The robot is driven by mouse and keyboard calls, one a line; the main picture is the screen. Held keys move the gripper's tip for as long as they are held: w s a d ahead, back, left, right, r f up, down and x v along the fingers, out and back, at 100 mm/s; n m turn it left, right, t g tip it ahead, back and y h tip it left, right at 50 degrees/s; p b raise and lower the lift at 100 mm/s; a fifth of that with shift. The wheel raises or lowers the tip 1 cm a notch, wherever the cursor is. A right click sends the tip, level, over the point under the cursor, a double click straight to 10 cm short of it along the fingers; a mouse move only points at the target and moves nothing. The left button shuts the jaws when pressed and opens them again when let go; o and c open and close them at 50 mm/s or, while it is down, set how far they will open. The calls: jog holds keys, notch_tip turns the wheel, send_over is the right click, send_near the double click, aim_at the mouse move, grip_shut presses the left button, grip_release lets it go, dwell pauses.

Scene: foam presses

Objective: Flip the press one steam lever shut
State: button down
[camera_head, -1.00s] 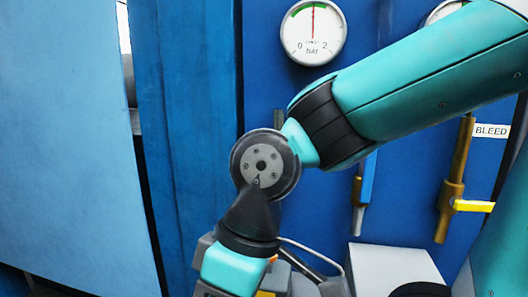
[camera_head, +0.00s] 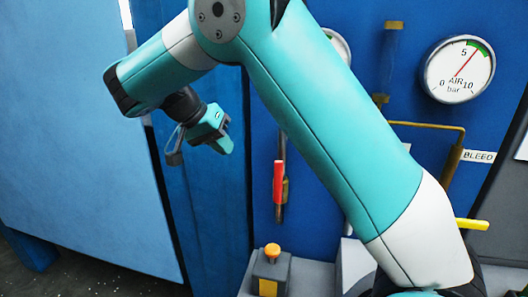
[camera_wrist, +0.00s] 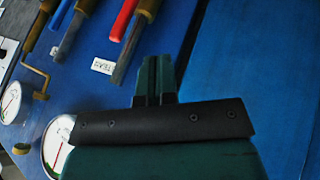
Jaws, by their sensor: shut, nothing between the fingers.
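The red lever (camera_head: 279,183) hangs upright along its pipe on the blue press panel, in the middle of the head view. In the wrist view the red lever (camera_wrist: 123,20) lies close along a pipe with a brass fitting, at the top. A small white label (camera_wrist: 103,66), apparently reading STEAM, sits near that pipe's end. My gripper (camera_head: 222,143) is shut and empty, up and to the left of the red lever, and apart from it. The fingers of my gripper (camera_wrist: 155,70) are together in the wrist view.
A blue lever (camera_wrist: 62,12) sits beside the red one in the wrist view; my arm hides it in the head view. A yellow lever (camera_head: 472,224) and BLEED label (camera_head: 479,155) are at right, below the AIR gauge (camera_head: 457,69). An orange-topped button box (camera_head: 271,270) stands below.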

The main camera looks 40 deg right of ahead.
jog(key=shift+r+m, duration=0.1)
jog(key=shift+m, duration=0.3)
send_near(278, 183)
jog(key=w+d+f, duration=0.1)
jog(key=w+f, duration=0.4)
jog(key=s+d, duration=0.1)
jog(key=s+d+p, duration=0.1)
jog(key=s, duration=0.1)
jog(key=shift+s+d+r, duration=0.1)
jog(key=shift+s+d, duration=0.15)
